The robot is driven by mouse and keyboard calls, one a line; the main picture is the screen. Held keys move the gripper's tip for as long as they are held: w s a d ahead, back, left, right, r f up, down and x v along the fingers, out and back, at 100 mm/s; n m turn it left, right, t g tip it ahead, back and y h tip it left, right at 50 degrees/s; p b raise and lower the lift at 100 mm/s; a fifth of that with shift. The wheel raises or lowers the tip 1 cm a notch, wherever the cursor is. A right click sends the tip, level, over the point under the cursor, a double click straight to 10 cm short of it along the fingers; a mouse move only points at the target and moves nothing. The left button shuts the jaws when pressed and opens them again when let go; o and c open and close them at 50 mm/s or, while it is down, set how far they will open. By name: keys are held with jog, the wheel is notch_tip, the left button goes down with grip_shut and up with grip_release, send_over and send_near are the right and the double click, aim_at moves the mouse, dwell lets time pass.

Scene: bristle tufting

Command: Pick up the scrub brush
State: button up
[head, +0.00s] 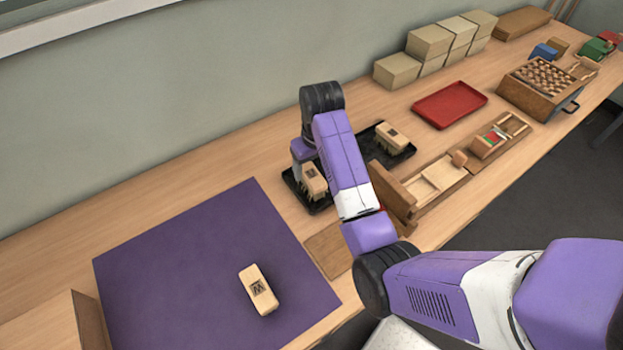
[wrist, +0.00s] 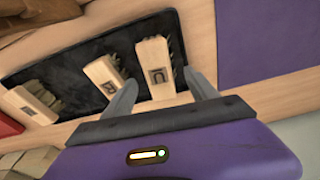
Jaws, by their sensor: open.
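Several pale wooden brushes with dark bristles lie in a black tray (wrist: 75,75). In the wrist view one is marked C (wrist: 153,62), one is marked R (wrist: 103,76), and one lies farther left (wrist: 28,103). My gripper (wrist: 160,80) is open, with the C brush's near end between its fingertips; I cannot tell whether they touch it. In the head view one brush (head: 314,181) shows below my wrist and another (head: 392,138) at the tray's far end; my arm hides the middle. Another letter-marked wooden block (head: 258,290) lies on the purple mat, no bristles visible.
The purple mat (head: 180,275) lies left of the tray and is mostly bare. A red tray (head: 449,105), stacked tan boxes (head: 430,42), a wooden compartment holder (head: 440,180) and a crate of dowel-like pieces (head: 540,90) stand to the right. A wall runs behind the bench.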

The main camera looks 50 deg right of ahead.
aim_at(311, 179)
jog(key=f, duration=0.4)
jog(key=w+f+p, duration=0.1)
jog(key=f, duration=0.2)
jog(key=shift+d+f, duration=0.1)
jog(key=shift+d, duration=0.2)
grip_shut()
notch_tip(311, 179, up, 20)
jog(key=p, duration=0.5)
dwell(0.4)
